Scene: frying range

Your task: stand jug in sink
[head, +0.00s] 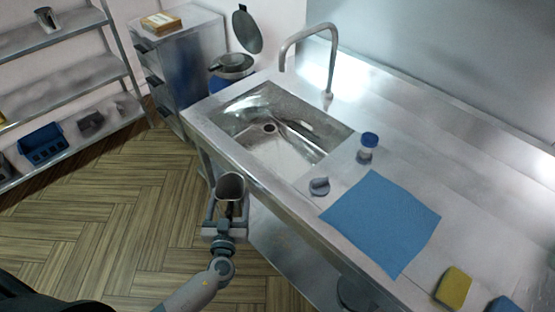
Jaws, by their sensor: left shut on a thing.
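A grey metal jug (230,186) is held upright in my left gripper (228,208), which is shut on it. The jug is in front of the counter's front edge, close to the sink's near side, and its open top faces up. The steel sink (268,141) is set into the counter at its left end. Its basin looks empty, with a round drain in the bottom. My right gripper is not in view.
A tall curved faucet (331,62) stands behind the sink. Right of the sink are a blue-lidded jar (367,147), a small grey object (319,187), a blue cloth (381,222) and a yellow sponge (453,288). Shelves (60,68) stand left; the floor between is clear.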

